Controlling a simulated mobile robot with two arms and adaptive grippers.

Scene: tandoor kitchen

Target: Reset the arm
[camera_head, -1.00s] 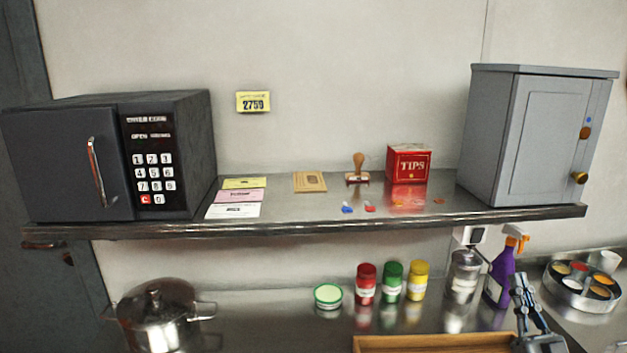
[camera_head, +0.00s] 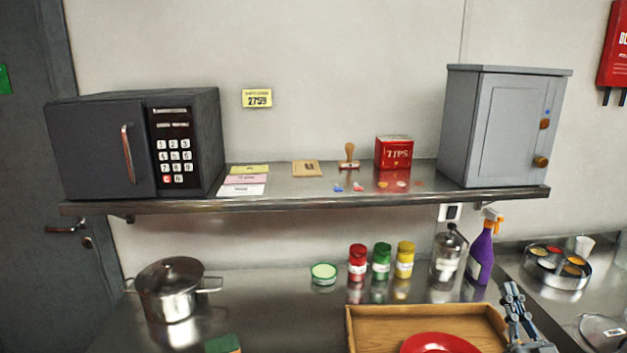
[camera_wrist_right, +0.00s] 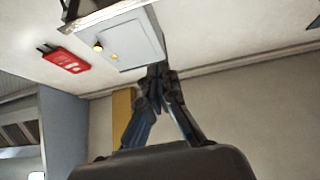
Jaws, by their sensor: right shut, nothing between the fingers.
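My right gripper (camera_head: 514,293) is at the lower right of the head view, pointing up in front of the steel counter, beside the right edge of a wooden tray (camera_head: 375,325). Its fingers meet at the tips and nothing is between them. In the right wrist view the gripper (camera_wrist_right: 158,75) points up toward the wall and the grey cabinet (camera_wrist_right: 132,42), with its tips together and empty. My left gripper is not in the head view.
Below stand a pot (camera_head: 170,290), jars, a purple spray bottle (camera_head: 480,258) and a spice tin (camera_head: 557,270). A red plate (camera_head: 440,344) lies in the tray.

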